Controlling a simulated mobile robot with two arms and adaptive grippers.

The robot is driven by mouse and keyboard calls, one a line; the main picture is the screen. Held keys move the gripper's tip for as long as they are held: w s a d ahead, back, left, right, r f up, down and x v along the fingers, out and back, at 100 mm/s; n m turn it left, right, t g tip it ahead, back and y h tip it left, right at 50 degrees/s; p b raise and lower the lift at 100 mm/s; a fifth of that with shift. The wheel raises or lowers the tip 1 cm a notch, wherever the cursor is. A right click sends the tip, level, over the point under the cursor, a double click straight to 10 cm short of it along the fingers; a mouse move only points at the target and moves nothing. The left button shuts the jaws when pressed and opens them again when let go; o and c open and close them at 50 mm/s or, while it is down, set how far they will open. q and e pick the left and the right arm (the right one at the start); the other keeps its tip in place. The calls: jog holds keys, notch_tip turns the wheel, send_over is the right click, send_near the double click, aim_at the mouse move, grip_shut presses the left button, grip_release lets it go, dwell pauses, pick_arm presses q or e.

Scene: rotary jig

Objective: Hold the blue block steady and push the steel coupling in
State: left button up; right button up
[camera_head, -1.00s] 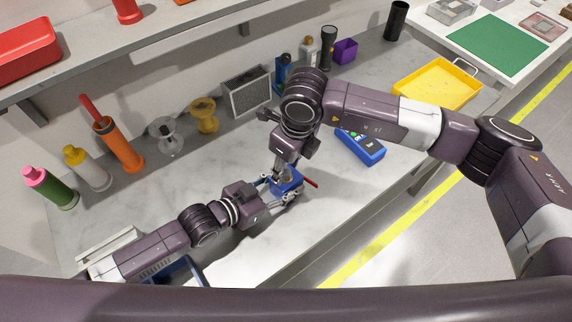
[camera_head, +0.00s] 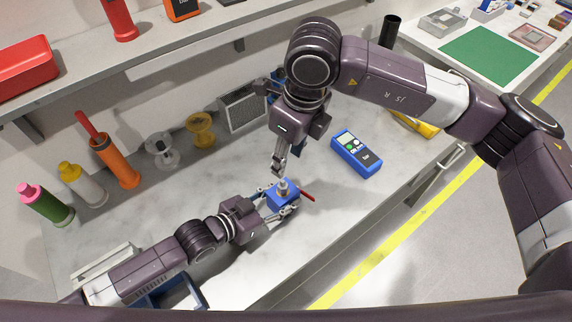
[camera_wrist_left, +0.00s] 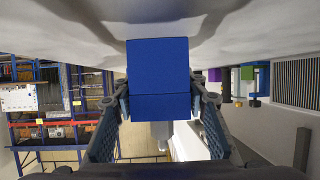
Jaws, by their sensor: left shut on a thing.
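The blue block (camera_head: 281,201) sits low over the bench, and my left gripper (camera_head: 279,205) is shut on it from the left. In the left wrist view the block (camera_wrist_left: 158,80) fills the space between the two fingers. The steel coupling (camera_head: 283,186) stands upright at the top of the block; how deep it sits is too small to tell. My right gripper (camera_head: 279,165) points down just above the coupling. Its fingers look closed together, with nothing visible between them.
A red rod (camera_head: 307,195) is just right of the block. A blue meter (camera_head: 356,153) lies to the right on the bench. Spools (camera_head: 201,130), bottles (camera_head: 43,203) and a grey louvred box (camera_head: 243,108) line the wall. The bench front (camera_head: 300,245) is clear.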

dwell(0.4)
pick_arm(q)
jog(key=o, duration=1.6)
jog(key=shift+o, duration=0.2)
